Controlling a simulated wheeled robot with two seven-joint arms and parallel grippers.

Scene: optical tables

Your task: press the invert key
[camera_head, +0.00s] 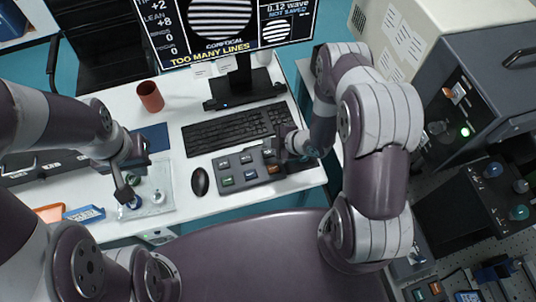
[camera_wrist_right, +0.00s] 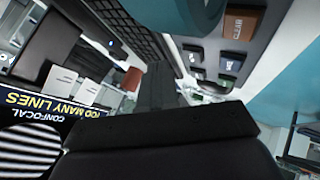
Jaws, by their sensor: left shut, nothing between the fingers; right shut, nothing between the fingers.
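The grey keypad (camera_head: 231,186) lies on the white desk in front of the keyboard, with several dark keys and one brown-orange key (camera_head: 269,154). My left gripper (camera_head: 124,194) is shut and empty over the clear tray at the left.
A monitor (camera_head: 220,25) reads TOO MANY LINES and shows striped discs. A black keyboard (camera_head: 230,128) lies behind the keypad, a black mouse (camera_head: 200,181) left of it. A brown cup (camera_head: 150,96) and a clear tray (camera_head: 163,181) with small parts stand further left.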

